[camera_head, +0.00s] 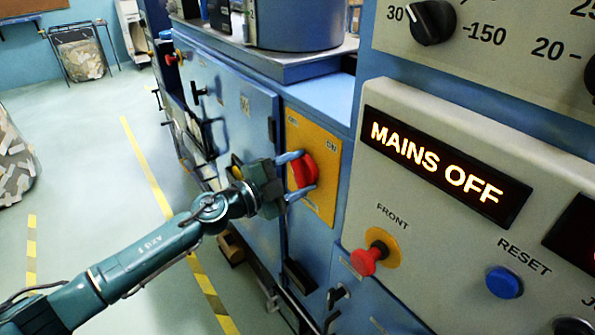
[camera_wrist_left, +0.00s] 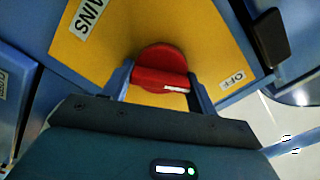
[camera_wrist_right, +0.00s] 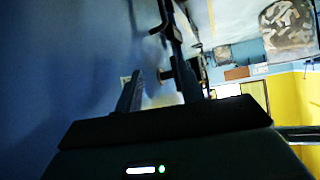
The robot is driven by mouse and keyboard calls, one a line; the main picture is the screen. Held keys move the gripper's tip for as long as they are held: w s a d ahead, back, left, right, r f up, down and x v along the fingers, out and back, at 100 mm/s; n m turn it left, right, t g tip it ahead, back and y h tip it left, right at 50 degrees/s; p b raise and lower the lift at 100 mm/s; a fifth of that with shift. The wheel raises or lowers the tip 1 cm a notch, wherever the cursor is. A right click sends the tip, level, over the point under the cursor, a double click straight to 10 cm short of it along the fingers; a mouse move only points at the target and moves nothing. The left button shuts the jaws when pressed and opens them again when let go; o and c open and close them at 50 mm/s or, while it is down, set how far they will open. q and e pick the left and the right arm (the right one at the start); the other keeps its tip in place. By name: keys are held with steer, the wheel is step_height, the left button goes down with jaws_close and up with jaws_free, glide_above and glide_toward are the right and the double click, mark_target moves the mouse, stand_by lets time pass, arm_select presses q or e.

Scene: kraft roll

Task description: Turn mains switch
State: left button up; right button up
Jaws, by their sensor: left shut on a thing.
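The red mains switch (camera_head: 305,170) sits on a yellow plate (camera_head: 322,206) on the side of the blue machine. My left gripper (camera_head: 298,174) has one finger above and one below the red handle. In the left wrist view the red handle (camera_wrist_left: 160,75) lies between the two fingers (camera_wrist_left: 160,90), with a white mark on it and the OFF label to its right. The display (camera_head: 436,165) reads MAINS OFF. My right gripper (camera_wrist_right: 155,85) shows only in its own wrist view, fingers apart with nothing between them.
A red FRONT button (camera_head: 369,258) and a blue RESET button (camera_head: 504,282) sit on the grey panel right of the switch. Black handles (camera_head: 199,92) stick out of the blue cabinet doors. The floor (camera_head: 90,150) at the left is largely clear.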

arm_select(q)
steer(key=m, duration=0.2)
steer(key=shift+m, duration=0.4)
steer(key=m, duration=0.4)
steer(key=shift+f+m, duration=0.1)
steer(key=shift+m, duration=0.2)
steer(key=m, duration=0.2)
steer(key=shift+m, duration=0.3)
steer(key=m, duration=0.2)
steer(key=shift+f+m+b, duration=0.1)
steer(key=shift+m+b, duration=0.2)
steer(key=shift+b, duration=0.05)
steer(key=shift+m, duration=1.4)
arm_select(e)
steer(key=shift+w+a+f, duration=0.1)
steer(key=shift+a+f, duration=0.05)
steer(key=shift+f, duration=0.05)
arm_select(q)
steer(key=shift+b, duration=0.3)
steer(key=shift+o, duration=0.2)
arm_select(e)
steer(key=shift+s+f, duration=0.1)
steer(key=shift+s, duration=0.1)
arm_select(q)
steer(key=o, duration=1)
steer(key=shift+c, duration=0.2)
